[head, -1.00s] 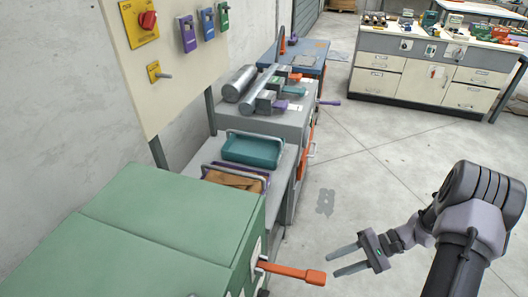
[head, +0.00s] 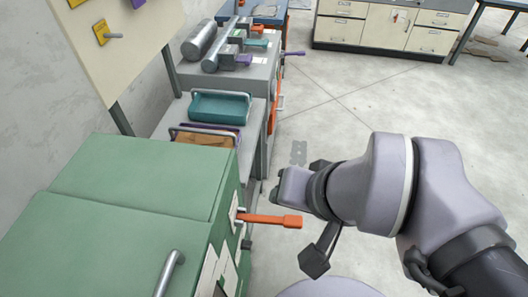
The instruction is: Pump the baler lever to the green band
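An orange lever (head: 270,220) sticks out to the right, roughly level, from the side of a green cabinet-like machine (head: 130,185), which looks like the baler. White plates (head: 212,275) are on the machine's side, seen edge-on; I cannot make out a green band. My gripper (head: 277,190) is just behind and above the lever in the picture, pointing away to the left. Its fingers are mostly hidden by my wrist, so their opening does not show. I cannot tell whether it touches the lever; no grip on it is visible.
A teal tray (head: 220,107) stands on a grey bench beyond the machine. Metal cylinders (head: 215,45) lie on a grey unit behind it. A cream drawer cabinet (head: 390,28) is at the back. The floor (head: 345,110) to the right is clear.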

